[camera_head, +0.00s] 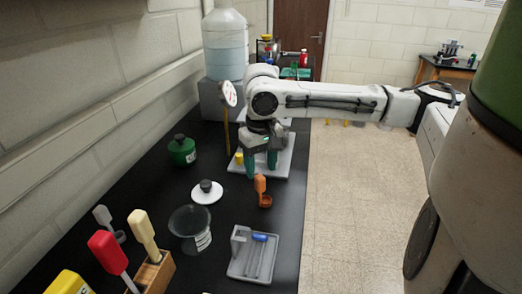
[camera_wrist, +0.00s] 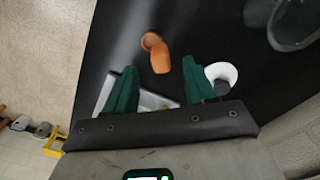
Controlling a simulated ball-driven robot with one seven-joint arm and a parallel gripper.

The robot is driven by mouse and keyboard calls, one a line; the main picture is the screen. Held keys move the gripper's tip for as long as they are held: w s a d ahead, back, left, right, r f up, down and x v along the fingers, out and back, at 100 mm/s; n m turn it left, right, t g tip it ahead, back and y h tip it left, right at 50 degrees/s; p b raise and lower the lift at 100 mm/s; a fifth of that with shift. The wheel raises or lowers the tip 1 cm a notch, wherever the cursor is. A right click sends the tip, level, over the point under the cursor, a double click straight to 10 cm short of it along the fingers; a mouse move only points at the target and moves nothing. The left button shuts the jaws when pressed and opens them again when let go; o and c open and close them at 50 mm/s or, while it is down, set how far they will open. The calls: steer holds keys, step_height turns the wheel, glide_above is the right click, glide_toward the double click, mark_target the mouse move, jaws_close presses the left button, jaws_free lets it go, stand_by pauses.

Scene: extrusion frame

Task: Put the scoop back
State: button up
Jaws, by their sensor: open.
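An orange scoop (camera_head: 261,188) is on or just above the black bench in front of my gripper; its brown-orange bowl points toward the camera. In the wrist view the scoop (camera_wrist: 158,55) shows between and beyond the fingertips. My gripper (camera_head: 261,163) has green fingers pointing down. In the wrist view my gripper (camera_wrist: 160,68) is open, with a wide gap and nothing visibly clamped. A wooden block (camera_head: 152,272) at the front left stands by tools with cream (camera_head: 143,232) and red (camera_head: 108,250) handles. I cannot tell whether the fingers touch the scoop.
A glass bowl (camera_head: 190,224), a white lid with a black knob (camera_head: 206,191), a green jar (camera_head: 182,151) and a grey tray with a blue-ended item (camera_head: 250,272) stand on the bench. A white tray (camera_head: 284,168) lies behind my gripper. A wall bounds the left side.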

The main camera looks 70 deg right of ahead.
steer(key=shift+r, duration=2.75)
